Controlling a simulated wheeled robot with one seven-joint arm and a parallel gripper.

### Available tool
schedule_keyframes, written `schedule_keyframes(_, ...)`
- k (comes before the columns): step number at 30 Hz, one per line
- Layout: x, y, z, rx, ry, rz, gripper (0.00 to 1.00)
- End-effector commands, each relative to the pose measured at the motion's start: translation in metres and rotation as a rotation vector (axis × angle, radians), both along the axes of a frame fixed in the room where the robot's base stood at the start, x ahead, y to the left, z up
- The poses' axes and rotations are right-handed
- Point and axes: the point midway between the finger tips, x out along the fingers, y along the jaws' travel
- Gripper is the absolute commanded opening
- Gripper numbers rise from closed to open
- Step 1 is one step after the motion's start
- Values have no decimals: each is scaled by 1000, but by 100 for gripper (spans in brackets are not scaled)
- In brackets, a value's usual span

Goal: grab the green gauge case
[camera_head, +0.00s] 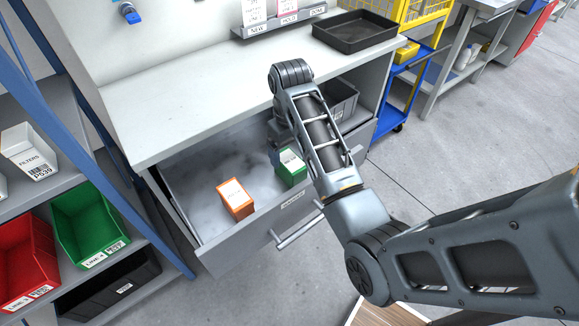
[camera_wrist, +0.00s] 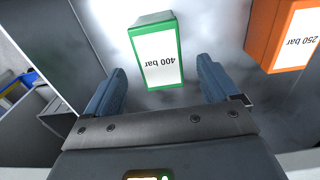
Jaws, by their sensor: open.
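The green gauge case (camera_head: 291,167) is a small box with a white label, standing in the open drawer (camera_head: 208,222). In the wrist view the green case (camera_wrist: 156,55) shows a label reading "400 bar". My gripper (camera_wrist: 158,88) is open, with one finger on each side of the near end of the green case. I cannot tell whether the fingers are low enough to flank it. An orange gauge case (camera_head: 235,199) stands to the left in the same drawer. It shows in the wrist view at right, labelled "250 bar" (camera_wrist: 284,36). My arm hides part of the drawer's right side in the head view.
A grey bin (camera_head: 342,98) sits at the drawer's back right. The workbench top (camera_head: 190,95) overhangs the drawer's back, with a black tray (camera_head: 355,31) on it. The drawer front with its handle (camera_head: 298,232) stands towards me. Shelves with a green bin (camera_head: 88,222) are at left.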

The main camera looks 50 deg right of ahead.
Motion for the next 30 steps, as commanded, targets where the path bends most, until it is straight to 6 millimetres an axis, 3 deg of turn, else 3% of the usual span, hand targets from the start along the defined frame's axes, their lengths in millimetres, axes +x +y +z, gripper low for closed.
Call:
schedule_keyframes(11, -3, 1, -32, 13, 15, 9, 88)
schedule_keyframes(21, -2, 0, -75, 12, 14, 9, 88)
schedule_keyframes(30, -1, 0, -77, 11, 12, 8, 86)
